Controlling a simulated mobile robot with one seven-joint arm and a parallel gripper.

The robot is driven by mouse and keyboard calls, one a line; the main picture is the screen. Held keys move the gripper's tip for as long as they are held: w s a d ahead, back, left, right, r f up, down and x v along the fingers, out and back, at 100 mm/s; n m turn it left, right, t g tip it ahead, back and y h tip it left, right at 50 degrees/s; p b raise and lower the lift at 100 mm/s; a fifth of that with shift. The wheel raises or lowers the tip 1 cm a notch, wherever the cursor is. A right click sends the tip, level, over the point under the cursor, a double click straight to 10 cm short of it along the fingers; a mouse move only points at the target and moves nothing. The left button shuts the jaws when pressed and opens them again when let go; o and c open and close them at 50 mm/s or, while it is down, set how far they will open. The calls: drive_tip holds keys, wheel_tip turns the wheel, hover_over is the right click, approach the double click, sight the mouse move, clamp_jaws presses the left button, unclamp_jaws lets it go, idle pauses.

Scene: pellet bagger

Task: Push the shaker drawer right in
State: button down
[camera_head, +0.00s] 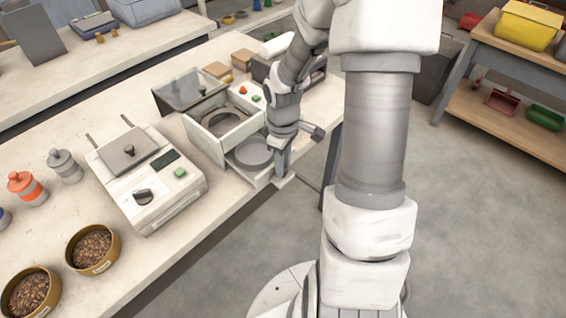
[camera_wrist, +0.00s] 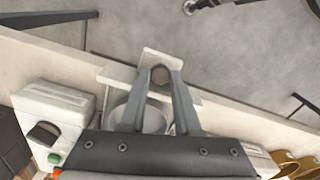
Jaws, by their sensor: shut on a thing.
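The shaker (camera_head: 222,127) is a white, box-shaped machine on the bench, with its grey lid (camera_head: 187,92) raised. Its drawer (camera_head: 240,164) stands out at the front, low down, with a round grey pan (camera_head: 253,153) in it. My gripper (camera_head: 281,173) points down at the outer end of the drawer and is shut on its handle. In the wrist view the two fingers (camera_wrist: 160,76) meet at the pale handle plate (camera_wrist: 163,57), which juts past the bench edge. My gripper body hides much of the drawer in that view.
A white machine with a knob and green button (camera_head: 150,180) stands left of the shaker. Two bowls of brown pellets (camera_head: 93,249) and several lidded jars (camera_head: 64,165) are farther left. Small brown boxes (camera_head: 217,70) lie behind the shaker. Open floor (camera_head: 480,220) lies to the right.

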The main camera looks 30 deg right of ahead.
drive_tip(key=shift+w, duration=0.1)
idle(0.4)
drive_tip(key=w+a, duration=0.1)
drive_tip(key=w, duration=0.2)
drive_tip(key=w+a, duration=0.1)
drive_tip(key=w, duration=0.3)
drive_tip(key=w+a, duration=0.2)
drive_tip(key=w, duration=0.2)
drive_tip(key=shift+r, duration=0.1)
drive_tip(key=c, duration=0.6)
unclamp_jaws()
wheel_tip(320, 180, up, 17)
drive_tip(key=shift+r+p, duration=0.15)
drive_tip(key=shift+p, duration=0.5)
